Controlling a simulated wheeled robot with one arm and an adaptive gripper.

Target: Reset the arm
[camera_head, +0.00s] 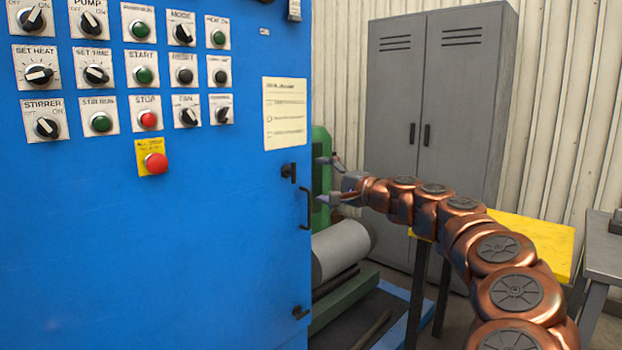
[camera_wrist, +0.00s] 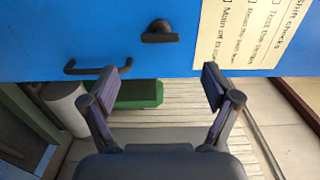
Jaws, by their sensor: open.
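My gripper (camera_head: 322,180) is at the end of my copper-coloured arm, which reaches in from the lower right in the head view. The gripper is open and empty, its two fingers apart and pointing left near the right edge of the blue control cabinet (camera_head: 220,230). I cannot tell the exact gap to the cabinet.
A paper checklist (camera_head: 284,113) is on the cabinet. A grey locker (camera_head: 430,90) stands behind my arm. A grey cylinder (camera_head: 340,250) and a green machine (camera_head: 321,150) are behind the cabinet edge. A yellow panel (camera_head: 535,240) and a grey table (camera_head: 606,255) are at right.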

